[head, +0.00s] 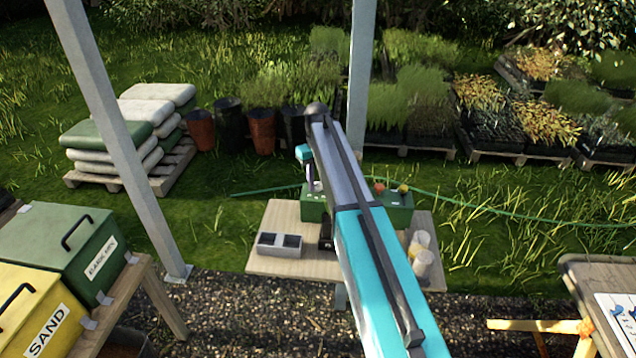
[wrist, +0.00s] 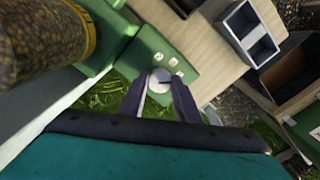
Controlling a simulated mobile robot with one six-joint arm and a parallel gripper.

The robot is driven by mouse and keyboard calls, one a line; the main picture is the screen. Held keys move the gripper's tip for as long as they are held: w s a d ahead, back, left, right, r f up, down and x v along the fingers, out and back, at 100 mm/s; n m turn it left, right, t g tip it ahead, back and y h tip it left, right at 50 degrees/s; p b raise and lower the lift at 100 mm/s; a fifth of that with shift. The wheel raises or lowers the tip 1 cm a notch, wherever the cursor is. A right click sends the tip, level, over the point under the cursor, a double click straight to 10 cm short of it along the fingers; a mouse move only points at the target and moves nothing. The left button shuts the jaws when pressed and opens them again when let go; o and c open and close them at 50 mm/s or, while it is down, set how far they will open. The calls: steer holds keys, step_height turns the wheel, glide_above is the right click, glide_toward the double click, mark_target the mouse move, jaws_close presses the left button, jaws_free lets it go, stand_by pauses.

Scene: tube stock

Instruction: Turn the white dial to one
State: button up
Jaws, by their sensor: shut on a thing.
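The white dial (wrist: 160,80) sits on the face of a green box (wrist: 150,42) in the wrist view. My gripper (wrist: 160,88) is shut on the dial, with one dark finger on each side of it. Small white marks (wrist: 174,62) show on the green face beside the dial, too small to read. In the head view the green box (head: 313,208) stands at the back of a wooden table, partly behind my arm. My gripper (head: 314,187) reaches down to it there; the dial itself cannot be made out in that view.
On the table (head: 290,267) are a grey two-compartment tray (head: 279,245) and pale cylinders (head: 422,262). A red button (head: 379,188) and a yellow one (head: 403,188) top the green housing at right. A metal post (head: 361,80) rises behind. A mottled brown cylinder (wrist: 40,40) is close in the wrist view.

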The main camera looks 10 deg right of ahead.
mark_target(317, 185)
stand_by(0.3)
steer(key=o, duration=1)
steer(key=shift+o, duration=0.2)
steer(key=shift+r, duration=0.1)
step_height(317, 185, up, 14)
steer(key=b, duration=0.3)
steer(key=shift+b, duration=0.4)
steer(key=shift+f, duration=0.2)
